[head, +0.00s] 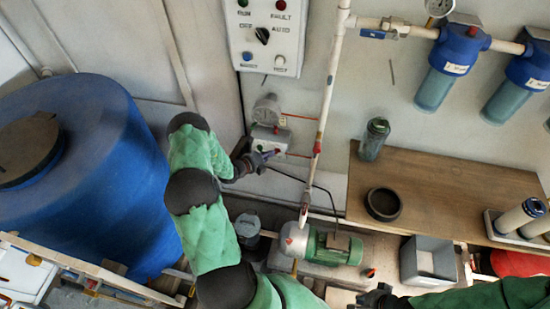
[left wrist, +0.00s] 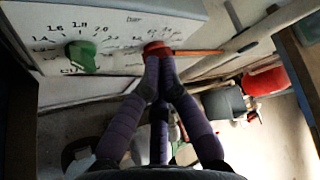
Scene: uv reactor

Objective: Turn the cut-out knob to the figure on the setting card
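The white switch box (head: 269,138) is on the wall below a round gauge. The left wrist view shows its face (left wrist: 115,22) with printed figures, "bar", a green knob (left wrist: 82,57) and a red knob (left wrist: 156,47). The green knob's label is partly hidden; the red knob's label is hidden, so I cannot read which is cut-out. My left gripper (left wrist: 158,62) has its purple fingertips drawn together at the red knob and appears shut on it; it also shows in the head view (head: 266,156). My right gripper (head: 378,297) is dark and partly cut off low in the picture. I cannot make out a setting card.
The gauge (head: 267,110) and a pipe (head: 325,110) are close to the box. A control panel (head: 264,35) hangs above. A blue tank (head: 100,150) stands left. A green pump (head: 335,248) and grey bin (head: 430,260) are below. A wooden bench (head: 450,185) is right.

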